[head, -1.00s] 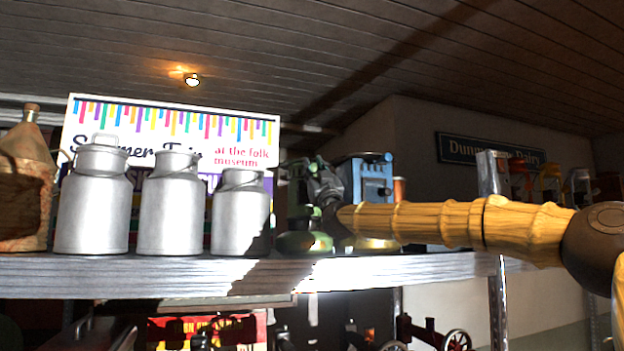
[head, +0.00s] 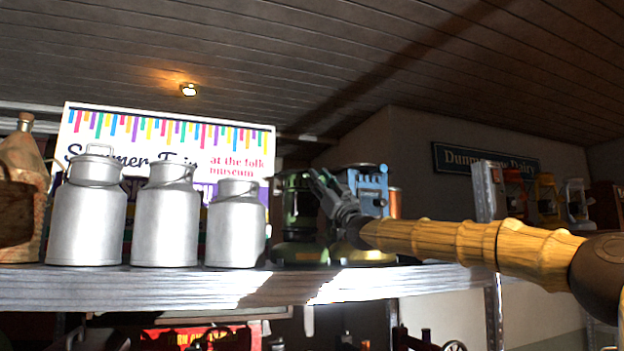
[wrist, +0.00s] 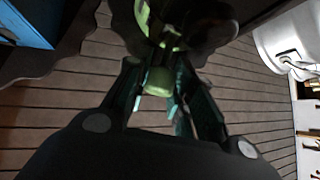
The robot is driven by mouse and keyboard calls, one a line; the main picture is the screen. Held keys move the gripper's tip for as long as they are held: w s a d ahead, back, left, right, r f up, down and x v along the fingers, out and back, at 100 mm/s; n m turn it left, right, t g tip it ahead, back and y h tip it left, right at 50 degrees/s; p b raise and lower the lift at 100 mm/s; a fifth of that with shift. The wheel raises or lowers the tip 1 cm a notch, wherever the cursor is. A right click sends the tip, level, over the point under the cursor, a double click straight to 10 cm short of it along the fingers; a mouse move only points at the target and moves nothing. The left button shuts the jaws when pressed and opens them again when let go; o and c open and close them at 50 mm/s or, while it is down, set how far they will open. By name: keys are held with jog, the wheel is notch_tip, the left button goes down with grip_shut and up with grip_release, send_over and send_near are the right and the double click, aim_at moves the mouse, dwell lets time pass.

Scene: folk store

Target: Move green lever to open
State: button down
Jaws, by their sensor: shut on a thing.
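A dark green scale-like device (head: 300,252) stands on the shelf, between the smallest milk can and a blue device. My gripper (head: 320,186) reaches it from the right, tilted up and to the left, at its upper right side. In the wrist view, my gripper (wrist: 160,88) has its fingers closed around a light green piece (wrist: 158,81), which appears to be the green lever. The green device (wrist: 170,22) rises beyond it. The lever is too small and dark to make out in the head view, and its contact with the fingers is partly shadowed.
Three metal milk cans (head: 165,220) stand left of the green device on the shelf (head: 150,285). The blue device (head: 372,185) stands close behind my gripper on the right.

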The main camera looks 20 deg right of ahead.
jog(key=shift+d+r+g+y, duration=0.1)
jog(key=shift+d+g+y, duration=0.15)
jog(key=shift+y, duration=0.45)
jog(key=c, duration=1.2)
grip_release()
jog(key=shift+w+d, duration=0.1)
jog(key=v, duration=1.2)
